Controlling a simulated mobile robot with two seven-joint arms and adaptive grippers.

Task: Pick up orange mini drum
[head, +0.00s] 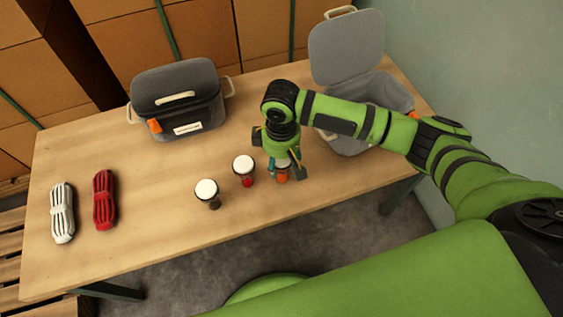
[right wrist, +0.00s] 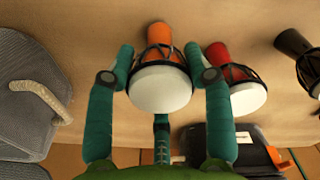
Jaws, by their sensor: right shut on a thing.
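The orange mini drum (head: 282,177) stands near the front edge of the wooden table, mostly hidden in the head view by my right gripper (head: 284,171). In the right wrist view the orange drum (right wrist: 160,42) shows its white head and black cords. My teal fingers lie on both sides of it, shut on it. Whether it touches the table is hard to tell. A red mini drum (head: 247,181) stands just left of it, also in the right wrist view (right wrist: 219,57). My left gripper is not in view.
A dark mini drum (head: 214,203) stands left of the red one. Red (head: 104,201) and white (head: 62,214) rope bundles lie at the left. A closed grey bin (head: 178,95) is at the back, and an open grey bin (head: 385,88) at the right, behind my arm.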

